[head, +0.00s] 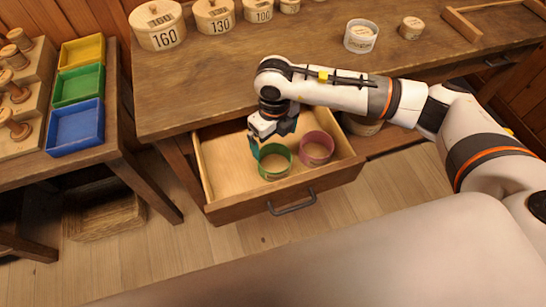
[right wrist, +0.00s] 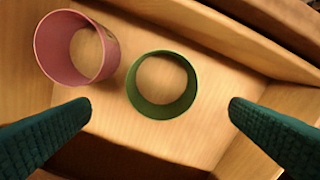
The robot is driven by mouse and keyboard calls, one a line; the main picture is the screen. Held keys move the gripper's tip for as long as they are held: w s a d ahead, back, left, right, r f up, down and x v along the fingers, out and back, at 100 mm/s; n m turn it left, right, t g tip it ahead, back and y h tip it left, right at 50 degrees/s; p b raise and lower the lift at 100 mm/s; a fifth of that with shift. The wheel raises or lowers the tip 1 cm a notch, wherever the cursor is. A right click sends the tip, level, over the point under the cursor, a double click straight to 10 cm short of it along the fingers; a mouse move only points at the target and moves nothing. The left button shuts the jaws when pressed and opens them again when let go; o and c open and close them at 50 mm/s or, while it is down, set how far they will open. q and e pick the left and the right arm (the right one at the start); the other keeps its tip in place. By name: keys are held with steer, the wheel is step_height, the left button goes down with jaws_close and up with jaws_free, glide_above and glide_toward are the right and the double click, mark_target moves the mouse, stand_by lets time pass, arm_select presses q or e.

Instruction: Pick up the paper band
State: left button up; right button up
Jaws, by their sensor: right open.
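Two open rings, either of which could be the paper band, stand in the open drawer (head: 225,185). One is a green ring (head: 263,166), which also shows in the right wrist view (right wrist: 160,110). The other is a pink ring (head: 316,161), to its right in the head view and at the upper left in the right wrist view (right wrist: 48,62). My right gripper (head: 270,141) is over the drawer just behind the green ring. In the right wrist view its dark green fingers (right wrist: 160,106) are wide apart and empty, with the green ring between and slightly beyond their tips. My left gripper is out of view.
The drawer walls and the wooden desk (head: 215,85) edge lie close around my right gripper. Numbered round boxes (head: 162,30) stand at the desk's back. A side table at left holds yellow, green and blue trays (head: 76,128) and wooden spools (head: 14,128).

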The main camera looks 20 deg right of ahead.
glide_above(275, 168)
step_height(275, 168, down, 6)
steer(key=shift+w+a+r+p, duration=0.1)
steer(key=shift+w+p, duration=0.05)
steer(key=shift+p, duration=0.2)
step_height(275, 168, down, 4)
steer(key=shift+f+p, duration=0.2)
steer(key=shift+p, duration=0.3)
steer(key=shift+f, duration=0.5)
steer(key=c, duration=0.9)
